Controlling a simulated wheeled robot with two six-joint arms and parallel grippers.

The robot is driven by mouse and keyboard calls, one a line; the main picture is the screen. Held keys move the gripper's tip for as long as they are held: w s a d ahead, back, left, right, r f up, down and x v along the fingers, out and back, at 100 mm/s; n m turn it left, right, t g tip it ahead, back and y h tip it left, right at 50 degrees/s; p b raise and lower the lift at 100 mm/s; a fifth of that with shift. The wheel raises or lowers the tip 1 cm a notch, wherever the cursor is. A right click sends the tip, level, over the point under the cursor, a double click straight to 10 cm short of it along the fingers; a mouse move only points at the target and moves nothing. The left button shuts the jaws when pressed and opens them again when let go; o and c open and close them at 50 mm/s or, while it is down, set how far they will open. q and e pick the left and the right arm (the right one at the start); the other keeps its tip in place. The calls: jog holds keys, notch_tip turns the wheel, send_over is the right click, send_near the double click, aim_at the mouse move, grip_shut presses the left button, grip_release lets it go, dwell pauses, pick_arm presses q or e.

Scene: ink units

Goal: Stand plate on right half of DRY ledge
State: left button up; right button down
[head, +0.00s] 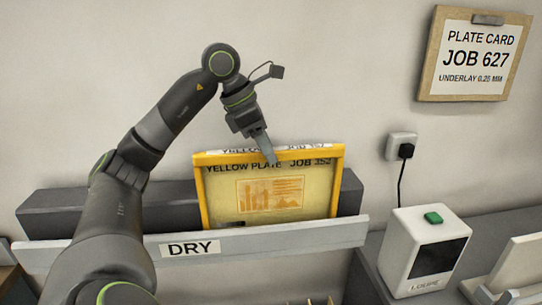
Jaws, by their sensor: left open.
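The yellow plate (222,200), lettered "YELLOW PLATE" with a job number, stands upright behind the front lip of the DRY ledge (290,238), on the right half of that ledge. Its lower edge is hidden by the lip. My left gripper (268,153) is at the plate's top edge, fingers pointing down and overlapping the top edge in the picture. The fingers are seen nearly edge-on, and I cannot tell whether they touch the plate. The gripper is open. My right gripper is not in view.
A white device (403,262) with a green button stands right of the ledge. A wall socket (400,146) with a black cable is above it. A framed plate card reading "JOB 627" (472,58) hangs at upper right. The ledge's left part behind my arm looks bare.

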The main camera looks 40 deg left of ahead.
pick_arm(q)
jog(key=v, duration=0.6)
jog(key=shift+s+r, duration=0.15)
jog(key=shift+r, duration=0.15)
jog(key=p+v, duration=0.4)
jog(key=v, duration=0.4)
jog(key=shift+a+r, duration=0.1)
notch_tip(320, 180, up, 5)
jog(key=p, duration=0.5)
